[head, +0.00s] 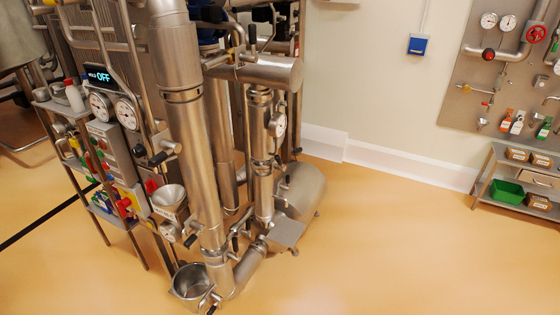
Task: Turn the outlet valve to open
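A steel cone-shaped hopper (169,196) stands at the left centre of the head view, on the front of a steel processing rig. Just below it is a small round fitting (168,231), with a black-tipped lever (190,240) to its right. These may be the outlet valve, but I cannot tell for sure, nor whether it is open or shut. An open steel pot (190,281) is at the foot of the thick pipe, low in the picture. My gripper is not in view.
Thick steel pipes (206,150) rise right of the hopper. Dial gauges (126,112), a display reading OFF (100,76) and a control box (104,146) are left. A shelf cart (514,182) stands far right. The floor (390,250) between is clear.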

